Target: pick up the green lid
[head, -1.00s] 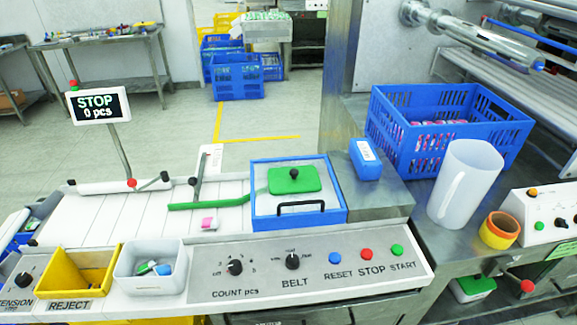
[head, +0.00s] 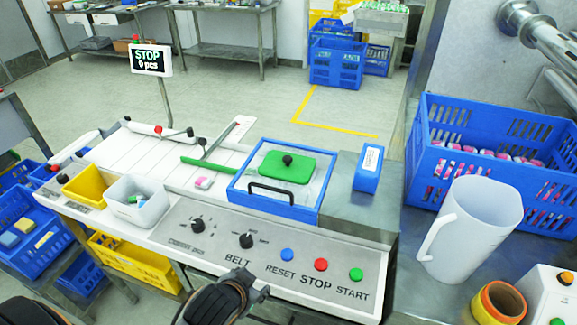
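The green lid (head: 287,165) is a flat rounded plate with a black knob. It lies on the clear top of the blue-framed box (head: 235,190), which has a black bar handle at its front. The lid is unobstructed. My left gripper (head: 256,284) is dark and shows at the bottom centre, in front of the control panel. It is well short of the lid and apart from it. Its fingers are too small and edge-on to tell their opening. My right gripper is not in view.
The panel (head: 210,255) carries knobs and blue, red and green buttons. A small blue box (head: 368,168) stands right of the lid. A blue crate (head: 500,135), white jug (head: 470,232) and orange-yellow ring (head: 498,302) stand further right. A STOP sign (head: 151,60) rises behind the belt.

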